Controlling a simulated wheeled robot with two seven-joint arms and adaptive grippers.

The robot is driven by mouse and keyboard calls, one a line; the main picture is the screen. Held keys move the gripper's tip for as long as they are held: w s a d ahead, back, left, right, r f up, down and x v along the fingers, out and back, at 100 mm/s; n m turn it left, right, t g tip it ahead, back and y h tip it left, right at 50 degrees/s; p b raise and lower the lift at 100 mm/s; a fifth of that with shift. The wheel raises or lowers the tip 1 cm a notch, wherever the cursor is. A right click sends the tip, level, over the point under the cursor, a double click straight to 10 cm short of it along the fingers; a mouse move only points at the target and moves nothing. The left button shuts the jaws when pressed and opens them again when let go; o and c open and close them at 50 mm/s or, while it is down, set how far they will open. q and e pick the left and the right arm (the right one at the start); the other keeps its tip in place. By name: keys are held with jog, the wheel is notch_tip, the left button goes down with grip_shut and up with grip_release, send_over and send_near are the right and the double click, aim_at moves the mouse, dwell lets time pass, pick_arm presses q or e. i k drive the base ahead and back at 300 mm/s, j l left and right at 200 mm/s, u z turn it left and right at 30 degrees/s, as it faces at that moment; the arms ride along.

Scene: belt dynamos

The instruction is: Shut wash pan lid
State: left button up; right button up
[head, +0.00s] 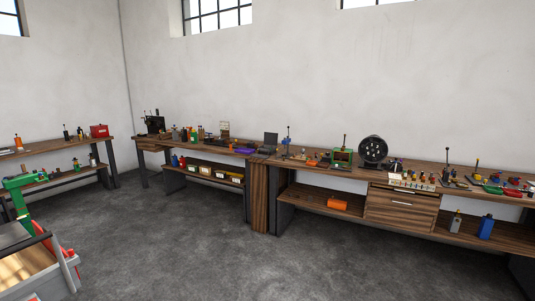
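A small dark item with an upright flat panel (270,140) stands on the long bench near the middle of the head view. It looks like a pan with its lid raised, but it is too small to be sure that it is the wash pan. No other clear pan with a lid shows. Neither of my grippers is in view.
Wooden benches (262,158) crowded with small tools and parts line the wall. A second bench (70,143) is at the left. A grey-sided cart (62,281) and a green machine (20,190) stand at lower left. The grey floor (180,240) in front is clear.

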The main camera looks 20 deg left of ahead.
aim_at(270, 139)
jog(key=i+j+u, duration=1.1)
jog(key=i+u, duration=0.45)
jog(key=i, duration=0.6)
jog(key=i+j+z, duration=0.1)
jog(key=i, duration=0.95)
jog(key=i+j+z, duration=0.2)
jog(key=i+z, duration=0.25)
jog(key=i+j+z, duration=0.45)
jog(key=i, duration=0.15)
jog(key=i+j+z, duration=0.8)
jog(key=j+z, duration=0.15)
jog(key=j, duration=0.25)
jog(key=i+j+z, duration=0.25)
jog(key=j+z, duration=0.2)
jog(key=j, duration=0.3)
